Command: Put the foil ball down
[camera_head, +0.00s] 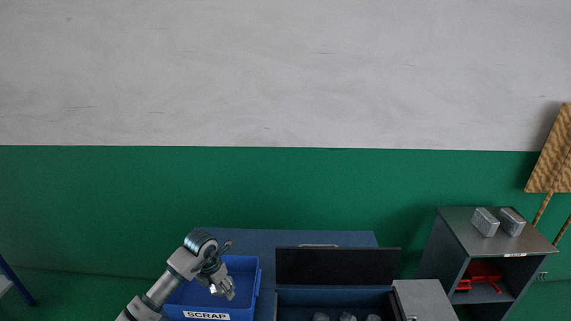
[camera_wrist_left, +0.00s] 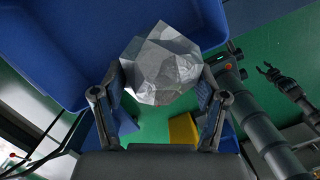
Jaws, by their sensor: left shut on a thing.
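The foil ball (camera_wrist_left: 162,68) is a crumpled, faceted silver lump in the left wrist view. My left gripper (camera_wrist_left: 160,90) is shut on it, with one finger on each side. In the head view my left gripper (camera_head: 222,282) is over the blue bin marked SCRAP (camera_head: 205,314); the ball is hard to tell from the fingers there. The bin's blue wall (camera_wrist_left: 60,50) is behind the ball in the wrist view. My right gripper (camera_wrist_left: 268,70) is small at the right of that view, its fingers apart and empty.
An open dark drawer or box (camera_head: 337,267) right of the bin holds several silver lumps (camera_head: 347,317). A grey cabinet (camera_head: 463,230) at the right carries two silver blocks (camera_head: 485,222) on top and a red thing (camera_head: 484,274) inside. A yellow piece (camera_wrist_left: 183,130) shows below the ball.

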